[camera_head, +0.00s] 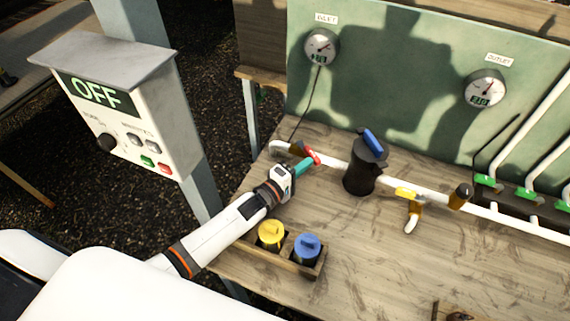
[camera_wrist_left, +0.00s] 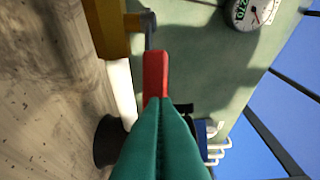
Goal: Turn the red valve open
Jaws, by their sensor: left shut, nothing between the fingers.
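The red valve handle (camera_head: 313,156) is on the white pipe at the left end of the bench, beside a brass valve body (camera_wrist_left: 108,28). In the left wrist view the red handle (camera_wrist_left: 155,76) runs roughly alongside the pipe. My left gripper (camera_head: 306,164) has its green fingers closed together, with nothing between them. In the left wrist view its tips (camera_wrist_left: 164,101) are right at the handle's near end and overlap it; I cannot tell whether they touch. My right gripper is not in view.
A black canister with a blue lever (camera_head: 363,172) stands right of the valve. A yellow valve handle (camera_head: 406,194) is further along. A wooden tray (camera_head: 308,272) with yellow and blue caps is near the forearm. The OFF control box (camera_head: 125,105) stands left. The bench's right front is mostly clear.

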